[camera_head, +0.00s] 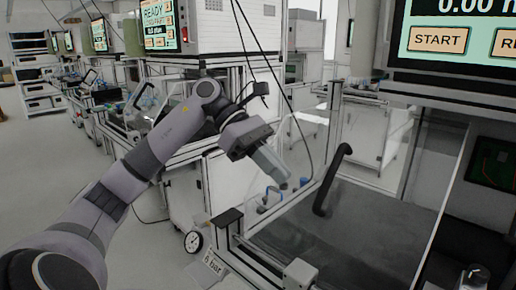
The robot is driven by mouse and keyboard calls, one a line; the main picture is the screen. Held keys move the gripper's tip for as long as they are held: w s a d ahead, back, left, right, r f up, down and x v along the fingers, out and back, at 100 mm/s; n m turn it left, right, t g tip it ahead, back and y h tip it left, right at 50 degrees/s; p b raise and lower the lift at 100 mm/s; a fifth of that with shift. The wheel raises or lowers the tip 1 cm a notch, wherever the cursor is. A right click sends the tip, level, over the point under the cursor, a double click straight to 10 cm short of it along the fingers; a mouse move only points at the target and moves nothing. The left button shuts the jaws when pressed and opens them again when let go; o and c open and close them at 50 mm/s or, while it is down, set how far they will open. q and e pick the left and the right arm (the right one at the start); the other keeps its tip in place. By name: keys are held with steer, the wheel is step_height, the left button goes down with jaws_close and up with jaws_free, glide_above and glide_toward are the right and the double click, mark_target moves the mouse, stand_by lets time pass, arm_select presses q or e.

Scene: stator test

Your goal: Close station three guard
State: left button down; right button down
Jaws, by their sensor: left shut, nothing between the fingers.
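The guard of the near station at right looks like a clear panel in a metal frame, with a curved black handle (331,180). The panel is hard to make out, and I cannot tell how far open it stands. My left gripper (285,181) is shut and empty. It hangs in the air to the left of the handle, its fingers pointing down and right, apart from the handle in the picture. My right gripper is not in view. No label that reads as station three is visible.
A screen with a START button (437,39) hangs above the near station. A pressure gauge (193,242) and a "6 bar" tag (213,262) sit at its left front corner. Another station with a READY screen (158,24) stands behind my arm. Open floor lies at left.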

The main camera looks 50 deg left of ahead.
arm_select(q)
steer(key=d, duration=0.2)
steer(key=w+d+p, duration=0.1)
steer(key=shift+d+f, duration=0.4)
steer(key=shift+w+d+f, duration=0.1)
steer(key=shift+d, duration=0.2)
steer(key=shift+w+d+f, duration=0.1)
steer(key=shift+d, duration=0.1)
